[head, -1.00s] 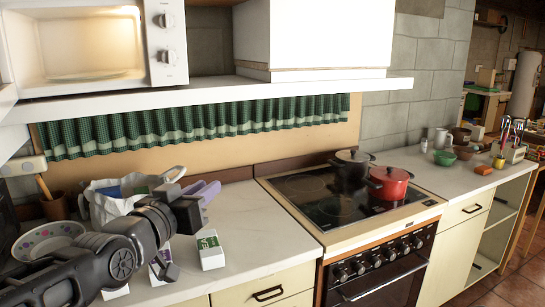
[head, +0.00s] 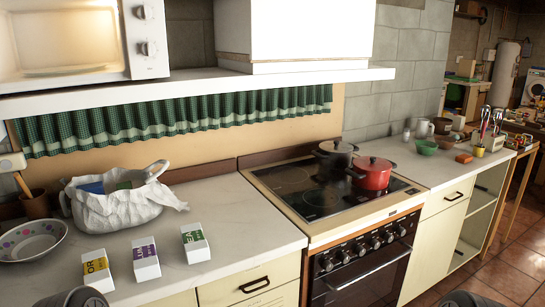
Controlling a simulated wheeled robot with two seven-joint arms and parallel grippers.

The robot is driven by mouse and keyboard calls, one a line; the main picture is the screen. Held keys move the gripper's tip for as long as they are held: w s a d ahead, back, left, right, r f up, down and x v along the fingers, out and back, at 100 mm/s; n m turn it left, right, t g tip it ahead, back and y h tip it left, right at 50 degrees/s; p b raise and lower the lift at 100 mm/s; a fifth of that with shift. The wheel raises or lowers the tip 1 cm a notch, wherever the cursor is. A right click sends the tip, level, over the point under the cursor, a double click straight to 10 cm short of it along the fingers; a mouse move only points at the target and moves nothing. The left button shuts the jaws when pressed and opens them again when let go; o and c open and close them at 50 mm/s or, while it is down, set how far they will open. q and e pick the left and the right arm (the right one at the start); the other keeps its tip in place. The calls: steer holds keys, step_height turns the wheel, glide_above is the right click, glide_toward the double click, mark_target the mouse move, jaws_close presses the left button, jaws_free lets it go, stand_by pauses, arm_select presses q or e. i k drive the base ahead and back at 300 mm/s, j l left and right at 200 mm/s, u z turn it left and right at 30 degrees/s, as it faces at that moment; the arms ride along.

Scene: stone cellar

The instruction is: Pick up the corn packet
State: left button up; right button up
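The corn packet (head: 98,272) is a small white box with a yellow label whose visible letters start with "COR". It stands on the white counter (head: 240,217) at the lower left of the head view, the leftmost of three similar packets. A packet with a purple label (head: 146,258) and one with a green label (head: 195,244) stand to its right, with gaps between them. Dark rounded parts of my arms show at the bottom edge, one just below the corn packet and one at the right. Neither gripper's fingers are in view.
A white bag (head: 115,212) stands behind the packets, with a patterned bowl (head: 32,240) to its left. A stove (head: 310,190) with a black pot (head: 335,155) and red pot (head: 372,173) is at right. A shelf (head: 200,89) hangs above the counter.

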mark_target(95, 264)
steer(key=k+j+u, duration=0.15)
steer(key=j+u, duration=0.8)
steer(key=j, duration=0.3)
steer(key=i+j+z, duration=0.15)
steer(key=k+j, duration=0.05)
